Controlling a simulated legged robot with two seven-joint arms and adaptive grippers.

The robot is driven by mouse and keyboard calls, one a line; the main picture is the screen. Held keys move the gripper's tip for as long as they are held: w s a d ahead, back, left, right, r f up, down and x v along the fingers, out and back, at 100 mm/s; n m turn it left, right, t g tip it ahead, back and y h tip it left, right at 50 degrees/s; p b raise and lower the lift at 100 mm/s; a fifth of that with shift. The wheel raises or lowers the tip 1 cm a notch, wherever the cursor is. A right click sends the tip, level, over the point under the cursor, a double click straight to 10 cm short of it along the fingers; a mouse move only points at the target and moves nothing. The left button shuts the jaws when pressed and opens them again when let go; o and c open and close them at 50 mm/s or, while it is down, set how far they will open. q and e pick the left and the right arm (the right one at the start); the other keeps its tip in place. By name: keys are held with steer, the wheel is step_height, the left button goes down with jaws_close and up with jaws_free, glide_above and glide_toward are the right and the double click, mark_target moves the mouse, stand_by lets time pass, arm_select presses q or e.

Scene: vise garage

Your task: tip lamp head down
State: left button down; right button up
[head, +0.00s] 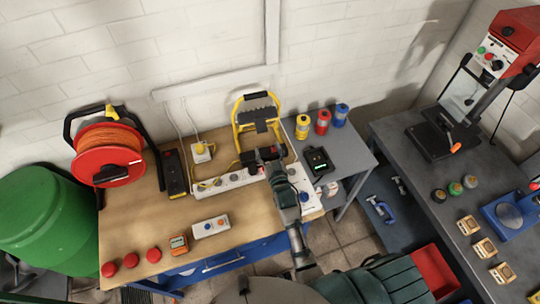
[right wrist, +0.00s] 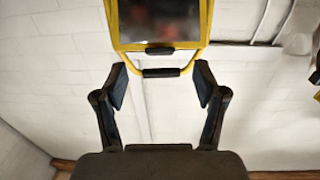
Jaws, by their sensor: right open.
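The work lamp stands at the back of the wooden bench against the wall. Its head (head: 257,108) has a yellow frame and a dark panel, and it looks upright or leaning slightly back. In the right wrist view the lamp head (right wrist: 160,22) fills the top middle. Its lower yellow bar with a black grip (right wrist: 160,72) lies between or just beyond my fingertips. My right gripper (head: 262,155) is in front of the lamp, and it also shows in the right wrist view (right wrist: 161,82). Its fingers are spread apart with nothing held. My left gripper is not in view.
A red cable reel (head: 107,155) stands left of the lamp. A white power strip (head: 228,180) with a yellow cable lies below it. Several coloured cans (head: 322,122) and a black meter (head: 319,160) sit on the grey table at right. The bench front is partly clear.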

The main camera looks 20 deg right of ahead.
steer(key=s, duration=0.3)
steer(key=shift+s+a, duration=0.1)
steer(key=shift+s, duration=0.1)
